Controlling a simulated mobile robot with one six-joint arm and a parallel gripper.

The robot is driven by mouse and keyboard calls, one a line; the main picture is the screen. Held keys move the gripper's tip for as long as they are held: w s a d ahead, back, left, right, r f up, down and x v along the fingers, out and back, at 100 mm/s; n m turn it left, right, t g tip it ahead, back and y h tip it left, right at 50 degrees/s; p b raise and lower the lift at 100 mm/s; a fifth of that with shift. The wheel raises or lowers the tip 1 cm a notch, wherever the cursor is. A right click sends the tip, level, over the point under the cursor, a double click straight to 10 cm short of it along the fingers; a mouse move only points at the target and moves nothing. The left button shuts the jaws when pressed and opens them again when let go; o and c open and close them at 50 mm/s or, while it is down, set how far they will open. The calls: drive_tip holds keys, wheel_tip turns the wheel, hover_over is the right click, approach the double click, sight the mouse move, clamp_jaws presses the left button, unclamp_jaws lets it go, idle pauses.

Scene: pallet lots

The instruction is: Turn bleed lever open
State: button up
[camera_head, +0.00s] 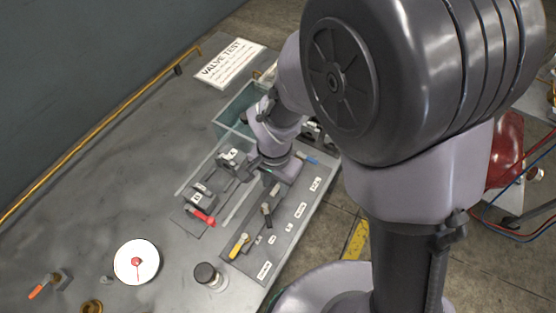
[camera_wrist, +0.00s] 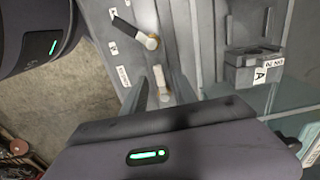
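The valve panel (camera_head: 283,222) lies on the bench with several small levers and white labels too small to read surely. A yellow lever (camera_head: 240,245) is at its near end, a black lever (camera_head: 267,212) in the middle and a blue lever (camera_head: 306,158) at the far end. My gripper (camera_head: 268,170) points down over the panel's far half, partly hidden by my wrist. A dark lever (camera_wrist: 122,24) stands beyond.
A block with a red handle (camera_head: 202,216) stands left of the panel, and a teal bin (camera_head: 228,116) behind. A jar (camera_head: 207,275), a white disc (camera_head: 136,262) and an orange-handled valve (camera_head: 40,288) are nearer. A "VALVE TEST" sign (camera_head: 229,64) lies at the back.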

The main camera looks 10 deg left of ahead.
drive_tip(key=shift+f, duration=0.35)
clamp_jaws()
